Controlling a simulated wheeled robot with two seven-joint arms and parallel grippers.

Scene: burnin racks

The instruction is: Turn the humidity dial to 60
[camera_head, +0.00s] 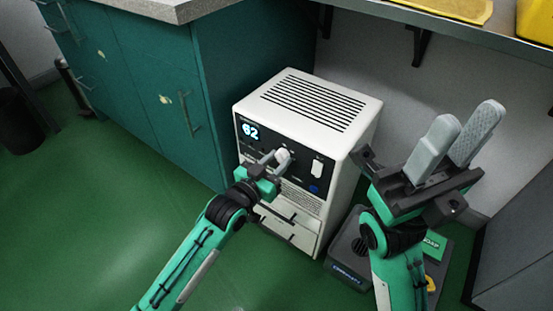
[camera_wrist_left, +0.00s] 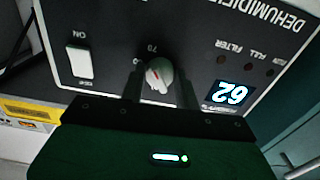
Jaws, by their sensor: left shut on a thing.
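The white dehumidifier (camera_head: 345,150) stands on the green floor, and its lit display (camera_head: 250,131) reads 62. The display shows upside down in the left wrist view (camera_wrist_left: 233,94). The humidity dial (camera_wrist_left: 159,75) is a round pale knob with a red pointer mark on the black panel; a 70 is printed near it. My left gripper (camera_head: 275,156) is shut on the dial, with one dark finger on each side of it in the left wrist view. My right gripper (camera_head: 467,116) is raised at the right, empty, its two grey fingers apart.
A white ON switch (camera_wrist_left: 79,61) sits on the panel beside the dial. A teal cabinet (camera_head: 150,85) stands left of the dehumidifier. A dark case (camera_head: 350,255) lies on the floor to its right. A shelf (camera_head: 450,27) runs above.

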